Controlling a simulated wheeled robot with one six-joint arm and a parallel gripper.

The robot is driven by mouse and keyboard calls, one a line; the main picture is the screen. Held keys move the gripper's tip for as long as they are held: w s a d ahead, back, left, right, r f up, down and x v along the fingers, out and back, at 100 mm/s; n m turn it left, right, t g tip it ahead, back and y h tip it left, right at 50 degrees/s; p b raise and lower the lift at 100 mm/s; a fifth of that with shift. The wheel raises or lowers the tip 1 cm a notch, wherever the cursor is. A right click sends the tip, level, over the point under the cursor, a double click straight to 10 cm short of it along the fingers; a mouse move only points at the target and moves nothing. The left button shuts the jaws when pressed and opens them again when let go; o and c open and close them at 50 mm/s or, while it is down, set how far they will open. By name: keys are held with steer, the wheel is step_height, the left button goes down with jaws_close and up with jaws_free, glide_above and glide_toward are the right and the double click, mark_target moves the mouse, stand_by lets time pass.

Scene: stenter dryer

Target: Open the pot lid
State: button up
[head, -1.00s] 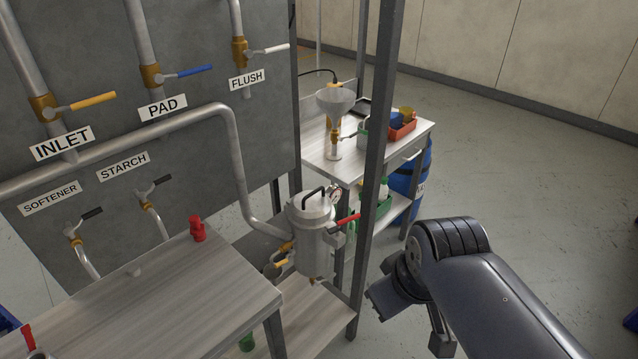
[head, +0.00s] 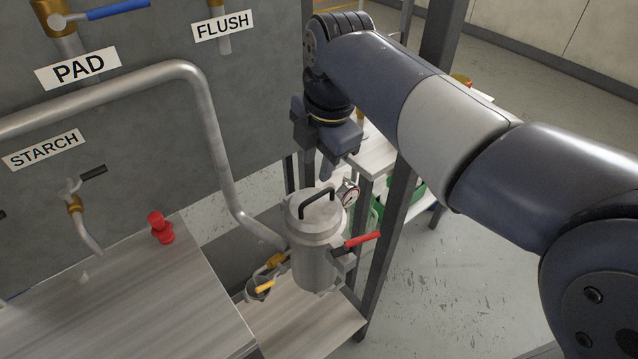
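The pot (head: 318,262) is a grey metal cylinder standing upright below the pipe. Its round lid (head: 300,213) is seated on top and carries a black arched handle (head: 318,200). A red lever (head: 362,240) sticks out at the pot's right side, and a round gauge (head: 348,192) shows behind the lid. My gripper (head: 322,172) hangs fingers down, just above and behind the lid handle in the picture, apart from it. It looks open and empty, though its fingers partly overlap in this view.
A grey pipe (head: 215,140) bends down beside the pot. A dark upright post (head: 400,220) stands right of the pot, under my arm. Open floor lies at right.

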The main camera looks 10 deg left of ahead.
mark_target(311, 199)
steer(key=f, duration=0.3)
steer(key=a+f, duration=0.1)
steer(key=f, duration=0.2)
steer(key=w+f, duration=0.1)
steer(key=f, duration=0.2)
steer(key=shift+w+a+f, duration=0.1)
steer(key=shift+a+f, duration=0.1)
steer(key=shift+f, duration=0.1)
steer(key=shift+c, duration=0.5)
jaws_close()
